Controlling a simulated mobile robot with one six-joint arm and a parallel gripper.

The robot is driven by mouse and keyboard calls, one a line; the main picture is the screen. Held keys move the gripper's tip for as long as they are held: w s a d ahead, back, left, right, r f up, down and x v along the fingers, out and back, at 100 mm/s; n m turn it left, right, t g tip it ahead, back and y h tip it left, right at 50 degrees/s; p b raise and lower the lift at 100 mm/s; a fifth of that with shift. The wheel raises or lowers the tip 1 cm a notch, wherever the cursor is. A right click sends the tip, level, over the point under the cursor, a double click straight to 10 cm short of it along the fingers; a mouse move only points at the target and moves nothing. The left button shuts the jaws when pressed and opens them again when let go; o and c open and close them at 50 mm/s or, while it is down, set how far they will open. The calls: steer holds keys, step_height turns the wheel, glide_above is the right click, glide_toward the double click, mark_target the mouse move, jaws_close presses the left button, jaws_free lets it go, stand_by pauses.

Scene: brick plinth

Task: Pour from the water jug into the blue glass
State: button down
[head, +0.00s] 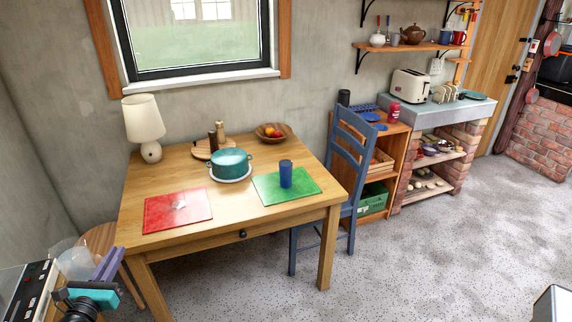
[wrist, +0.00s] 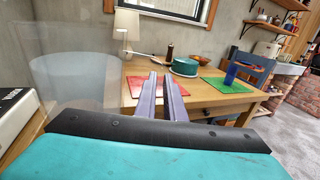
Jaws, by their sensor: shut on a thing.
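The water jug (head: 74,262) is a clear, translucent vessel at the lower left of the head view. It looms large at the left of the wrist view (wrist: 75,85), close beside my fingers. My gripper (head: 112,260) has purple fingers, seen close together in the wrist view (wrist: 161,82), and is shut on the jug; the grip point itself is hard to make out. The jug looks about upright, left of the table and apart from it. The blue glass (head: 285,174) stands upright on a green mat (head: 305,186) at the table's right; it also shows in the wrist view (wrist: 230,74).
The wooden table (head: 240,220) also bears a red mat (head: 160,212), a teal pot (head: 230,163), a lamp (head: 144,120), a fruit bowl (head: 272,132) and mills. A blue chair (head: 350,150) stands at its right. A round stool (head: 98,238) is near the jug.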

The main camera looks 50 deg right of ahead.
steer(key=shift+w+d, duration=0.1)
steer(key=shift+d, duration=0.1)
steer(key=w+d+f+m+g+h+b, duration=0.15)
steer(key=d+b, duration=0.25)
steer(key=d, duration=1)
steer(key=w+d+f+m+g+b, duration=0.1)
steer(key=d+f+g+b, duration=0.15)
steer(key=d, duration=1.25)
steer(key=w+d+f+m+g+h+b, duration=0.1)
steer(key=d+f+b, duration=0.3)
steer(key=d, duration=1)
steer(key=s+d+m+g+b, duration=0.1)
steer(key=s+d+b, duration=0.4)
steer(key=s+d, duration=0.8)
steer(key=s+d+m+g+h+b, duration=0.1)
steer(key=s+d+b, duration=0.4)
steer(key=s+d, duration=0.9)
steer(key=shift+s+d+m+g+b, duration=0.15)
steer(key=shift+d+m+g+b, duration=0.65)
steer(key=shift+d, duration=5.2)
steer(key=shift+n+g+p, duration=0.25)
steer(key=shift+g+p, duration=0.05)
steer(key=shift+p, duration=0.3)
